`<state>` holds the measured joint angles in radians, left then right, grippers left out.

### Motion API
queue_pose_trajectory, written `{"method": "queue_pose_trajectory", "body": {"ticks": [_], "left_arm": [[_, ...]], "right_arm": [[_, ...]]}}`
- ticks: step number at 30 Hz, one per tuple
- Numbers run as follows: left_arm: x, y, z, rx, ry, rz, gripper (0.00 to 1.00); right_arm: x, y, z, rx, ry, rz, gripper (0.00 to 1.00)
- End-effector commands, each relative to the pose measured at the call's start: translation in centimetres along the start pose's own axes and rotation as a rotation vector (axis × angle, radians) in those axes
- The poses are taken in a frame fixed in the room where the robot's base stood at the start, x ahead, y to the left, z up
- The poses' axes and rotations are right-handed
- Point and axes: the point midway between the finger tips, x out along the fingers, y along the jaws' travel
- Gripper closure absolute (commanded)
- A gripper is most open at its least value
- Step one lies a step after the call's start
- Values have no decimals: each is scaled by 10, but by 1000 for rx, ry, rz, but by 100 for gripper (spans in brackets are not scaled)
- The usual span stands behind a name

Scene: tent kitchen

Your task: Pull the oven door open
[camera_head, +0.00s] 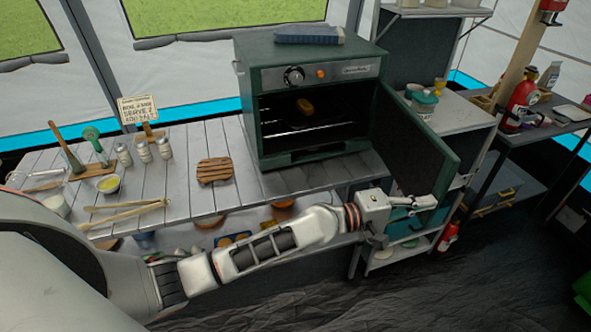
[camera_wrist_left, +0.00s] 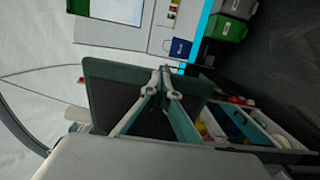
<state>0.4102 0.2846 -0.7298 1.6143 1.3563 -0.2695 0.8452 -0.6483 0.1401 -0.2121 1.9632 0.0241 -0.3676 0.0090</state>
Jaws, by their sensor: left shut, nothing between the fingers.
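The dark green oven (camera_head: 262,55) stands on the slatted table. Its door (camera_head: 415,140) is swung wide open to the right, hinged at the oven's right side, and the dark interior with its wire rack shows. My left arm reaches across the front of the table. My left gripper (camera_head: 428,203) is shut and empty by the door's lower outer part; I cannot tell whether it touches the door. In the left wrist view, the shut fingertips (camera_wrist_left: 165,72) appear in front of the dark green door panel (camera_wrist_left: 108,90). My right gripper is out of view.
A yellow-brown item (camera_head: 305,106) lies inside the oven. A wooden trivet (camera_head: 214,170), shakers and utensils are on the slatted table (camera_head: 185,200). A shelf unit (camera_head: 465,112) stands right behind the door. The dark floor (camera_head: 400,300) in front is clear.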

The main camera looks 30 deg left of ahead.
Motion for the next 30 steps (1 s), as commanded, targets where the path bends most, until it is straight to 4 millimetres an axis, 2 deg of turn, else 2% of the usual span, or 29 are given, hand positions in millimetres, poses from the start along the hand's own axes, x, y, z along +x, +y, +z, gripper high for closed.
{"method": "queue_pose_trajectory", "body": {"ticks": [1, 6, 9, 15, 21, 30], "left_arm": [[15, 0, 3, -2, -2, 3, 100], [60, -2, 6, -1, -2, 1, 100], [82, -3, 5, -1, -1, 0, 100], [114, -3, 3, -2, -2, -1, 100], [130, -2, 0, -1, -1, -1, 100], [134, 0, -1, 0, 0, -1, 100]], "right_arm": [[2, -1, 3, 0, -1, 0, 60], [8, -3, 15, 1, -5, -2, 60], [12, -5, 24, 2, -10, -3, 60], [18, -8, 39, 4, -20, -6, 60], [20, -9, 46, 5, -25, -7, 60], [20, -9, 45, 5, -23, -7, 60]]}}
